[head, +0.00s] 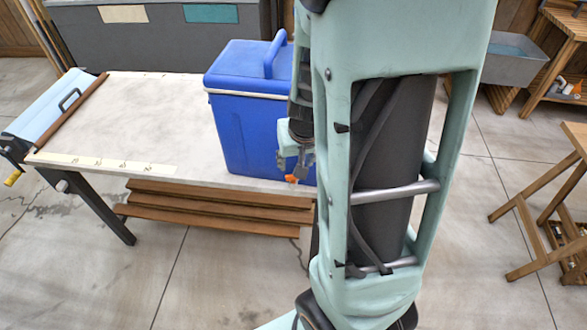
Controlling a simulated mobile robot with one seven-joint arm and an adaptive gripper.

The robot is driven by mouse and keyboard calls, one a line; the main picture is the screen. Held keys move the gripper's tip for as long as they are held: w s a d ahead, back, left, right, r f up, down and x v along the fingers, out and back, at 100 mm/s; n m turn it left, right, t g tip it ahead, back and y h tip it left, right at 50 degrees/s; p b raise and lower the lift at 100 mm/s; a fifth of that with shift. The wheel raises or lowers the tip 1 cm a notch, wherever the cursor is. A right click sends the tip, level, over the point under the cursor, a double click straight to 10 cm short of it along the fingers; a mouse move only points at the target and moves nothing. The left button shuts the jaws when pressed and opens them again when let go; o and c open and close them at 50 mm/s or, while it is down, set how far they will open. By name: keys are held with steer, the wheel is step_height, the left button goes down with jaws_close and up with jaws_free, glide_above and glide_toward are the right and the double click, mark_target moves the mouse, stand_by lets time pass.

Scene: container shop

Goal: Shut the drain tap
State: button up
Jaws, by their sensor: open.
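A blue cooler (243,135) with a raised handle (274,55) stands upright on the right part of the pale table. A small orange piece (293,179), which looks like the drain tap, shows low at the cooler's right side. My gripper (302,172) is open, right beside the orange piece and in front of the cooler. I cannot tell whether it touches the piece. My arm covers the cooler's right side, and the piece is too small to show which way it is turned.
The table (165,110) is mostly bare left of the cooler. A light-blue lidded thing (50,105) sits at its left end. Brown planks (200,212) lie under its front edge. A wooden stand (545,205) is at the right, and a grey basin (515,60) is behind. Floor is open between.

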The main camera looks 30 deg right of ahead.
mark_target(293, 181)
steer(key=b+x, duration=0.6)
steer(key=x, duration=0.4)
steer(key=shift+w+d+f+b, duration=0.1)
steer(key=shift+w+f+b, duration=0.1)
steer(key=shift+f+b, duration=0.15)
steer(key=c, duration=0.9)
steer(key=p, duration=0.1)
steer(key=m+p, duration=0.1)
steer(key=p, duration=0.1)
steer(key=shift+s+r+m+h, duration=0.1)
steer(key=shift+r+m+h, duration=0.2)
steer(key=m+p, duration=0.2)
steer(key=p, duration=0.1)
steer(key=shift+g+h, duration=0.3)
steer(key=shift+f+m+p, duration=0.25)
steer(key=shift+m+p, duration=0.25)
steer(key=shift+p, duration=0.2)
